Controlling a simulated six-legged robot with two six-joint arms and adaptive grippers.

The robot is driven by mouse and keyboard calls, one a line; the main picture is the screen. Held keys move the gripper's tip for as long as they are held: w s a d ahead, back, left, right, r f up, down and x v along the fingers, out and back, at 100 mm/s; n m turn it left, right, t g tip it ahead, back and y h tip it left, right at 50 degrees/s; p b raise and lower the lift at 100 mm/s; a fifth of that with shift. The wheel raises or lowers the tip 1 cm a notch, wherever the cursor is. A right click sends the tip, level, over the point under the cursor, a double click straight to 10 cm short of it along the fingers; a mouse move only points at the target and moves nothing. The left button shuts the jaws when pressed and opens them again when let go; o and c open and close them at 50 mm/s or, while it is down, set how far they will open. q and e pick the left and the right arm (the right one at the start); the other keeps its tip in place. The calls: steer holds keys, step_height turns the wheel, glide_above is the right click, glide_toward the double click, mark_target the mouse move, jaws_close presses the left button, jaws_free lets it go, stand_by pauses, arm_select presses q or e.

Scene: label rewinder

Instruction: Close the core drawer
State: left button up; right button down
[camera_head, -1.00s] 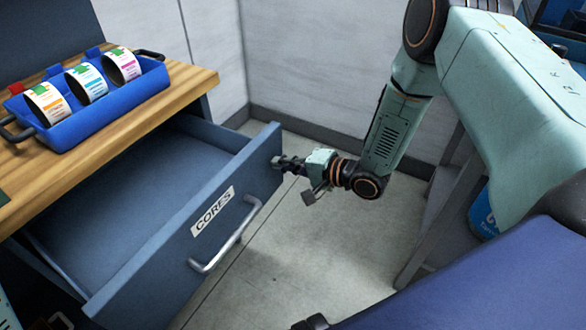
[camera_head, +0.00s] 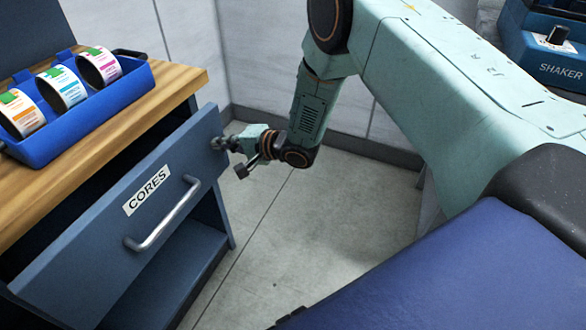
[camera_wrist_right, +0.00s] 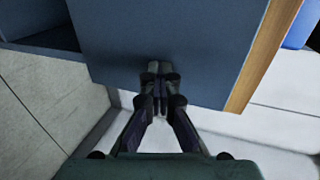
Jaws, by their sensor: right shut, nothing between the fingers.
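The core drawer (camera_head: 90,240) is a blue-grey drawer under the wooden bench top, with a white CORES label (camera_head: 147,190) and a silver bar handle (camera_head: 165,220). Its front stands a little out from the bench, with a narrow dark gap behind its top edge. My right gripper (camera_head: 220,142) is shut and empty, with its fingertips at the right end of the drawer front, beside the handle rather than on it. In the right wrist view the closed fingertips (camera_wrist_right: 160,70) are against or very close to the blue panel (camera_wrist_right: 170,35); contact is not certain. My left gripper is out of view.
A blue tray (camera_head: 100,118) with three label rolls (camera_head: 62,88) sits on the wooden bench top (camera_head: 185,85). An open lower shelf (camera_head: 185,265) shows under the drawer. A SHAKER unit (camera_head: 550,60) stands at the upper right. The floor (camera_head: 320,235) right of the drawer is clear.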

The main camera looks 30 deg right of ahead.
steer(key=w+a+b, duration=0.1)
steer(key=w, duration=0.1)
steer(key=w+a, duration=0.2)
steer(key=w+a+b, duration=0.1)
steer(key=w+a, duration=0.1)
steer(key=w, duration=0.1)
steer(key=shift+b, duration=0.3)
steer(key=shift+w+a, duration=0.3)
steer(key=shift+w, duration=0.05)
steer(key=shift+r, duration=0.1)
